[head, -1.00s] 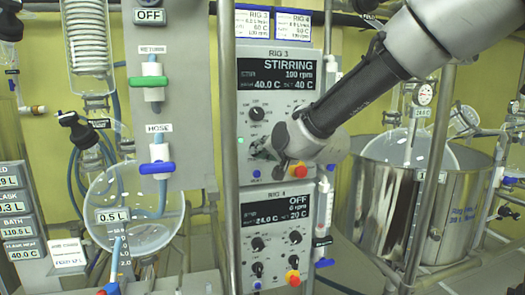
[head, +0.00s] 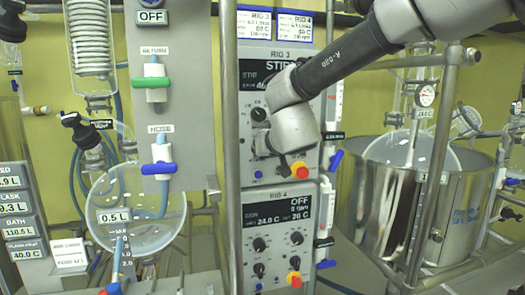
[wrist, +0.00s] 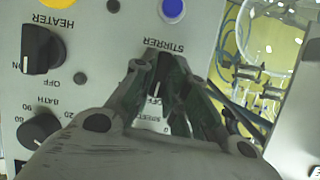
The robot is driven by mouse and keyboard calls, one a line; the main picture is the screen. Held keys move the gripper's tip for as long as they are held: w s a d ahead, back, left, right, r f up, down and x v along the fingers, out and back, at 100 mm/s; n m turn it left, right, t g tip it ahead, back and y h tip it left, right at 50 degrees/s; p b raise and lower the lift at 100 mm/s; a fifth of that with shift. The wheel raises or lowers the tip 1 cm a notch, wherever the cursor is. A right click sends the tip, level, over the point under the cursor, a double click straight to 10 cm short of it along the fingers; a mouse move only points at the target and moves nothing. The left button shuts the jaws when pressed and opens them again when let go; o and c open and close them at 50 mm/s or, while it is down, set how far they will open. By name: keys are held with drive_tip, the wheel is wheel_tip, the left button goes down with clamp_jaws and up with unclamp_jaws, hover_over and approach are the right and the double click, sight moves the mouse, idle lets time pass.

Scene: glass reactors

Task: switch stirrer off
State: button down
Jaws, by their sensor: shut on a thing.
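The Rig 3 control panel (head: 247,170) is in the middle of the head view. Its display (head: 250,75) is partly covered by my arm, with only the start "STIR" readable. In the wrist view, the panel (wrist: 90,70) appears upside down. My gripper (wrist: 160,75) is against it below the word STIRRER, its two fingers closed on the sides of a dark stirrer knob (wrist: 157,88). The fingers hide much of the knob, so I cannot read its setting. In the head view my own wrist hides the fingertips.
The heater knob (wrist: 42,50) and bath knob (wrist: 40,128) sit beside the gripper. A red-and-yellow button (head: 299,170) is close under my wrist. The Rig 4 panel (head: 247,235) below reads OFF. An upright metal post (head: 229,150) stands left of the panels.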

drive_tip(key=shift+w+r+n, duration=0.1)
drive_tip(key=shift+r+n, duration=0.05)
drive_tip(key=shift+n, duration=0.15)
idle(0.4)
drive_tip(key=c, duration=1.4)
unclamp_jaws()
drive_tip(key=shift+a, duration=0.1)
drive_tip(key=v, duration=1.1)
drive_tip(key=shift+s+r, duration=0.1)
drive_tip(key=shift+s, duration=0.35)
